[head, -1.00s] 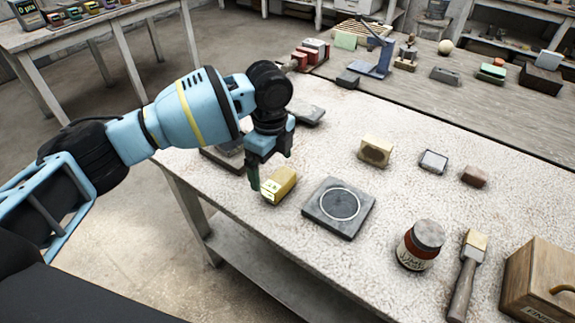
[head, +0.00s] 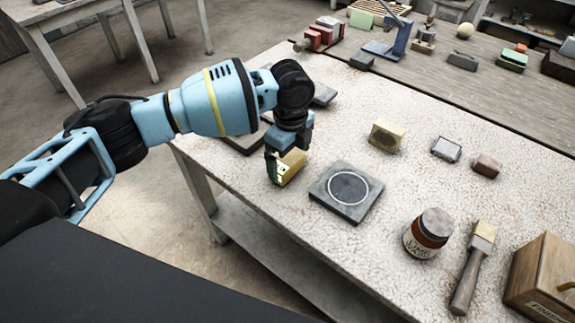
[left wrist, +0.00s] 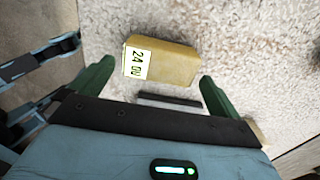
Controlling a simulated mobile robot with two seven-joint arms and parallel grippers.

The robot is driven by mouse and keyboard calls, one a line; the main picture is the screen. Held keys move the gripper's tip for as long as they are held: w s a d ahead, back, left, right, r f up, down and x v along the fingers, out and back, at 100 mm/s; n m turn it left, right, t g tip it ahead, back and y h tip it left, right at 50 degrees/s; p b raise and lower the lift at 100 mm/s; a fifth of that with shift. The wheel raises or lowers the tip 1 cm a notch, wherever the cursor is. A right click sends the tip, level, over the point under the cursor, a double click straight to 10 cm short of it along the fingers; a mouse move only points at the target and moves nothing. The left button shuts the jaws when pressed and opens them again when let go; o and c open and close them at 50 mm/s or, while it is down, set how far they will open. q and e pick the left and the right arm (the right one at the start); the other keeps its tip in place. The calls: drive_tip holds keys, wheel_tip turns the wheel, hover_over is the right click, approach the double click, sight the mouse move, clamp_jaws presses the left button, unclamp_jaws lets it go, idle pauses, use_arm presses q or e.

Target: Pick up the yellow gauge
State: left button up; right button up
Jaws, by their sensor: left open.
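The yellow gauge (head: 293,167) is a small yellow block on the pale speckled worktop, near its left edge. In the left wrist view the gauge (left wrist: 172,64) lies with a white label reading "24" and further unclear marks on one end. My left gripper (head: 284,160) is pointed down at the gauge and partly covers it in the head view. Its green fingers (left wrist: 155,80) are open, one to each side of the gauge in the wrist view, with the block appearing mostly ahead of the tips. Whether a finger touches it I cannot tell. My right gripper is not in view.
A dark square plate with a white ring (head: 345,193) lies just right of the gauge. Dark flat pieces sit behind my gripper.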

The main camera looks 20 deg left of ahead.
sight(289, 161)
use_arm(q)
drive_tip(key=shift+a+f, duration=0.1)
drive_tip(key=shift+f, duration=1.4)
drive_tip(key=c, duration=1)
drive_tip(key=shift+r, duration=0.2)
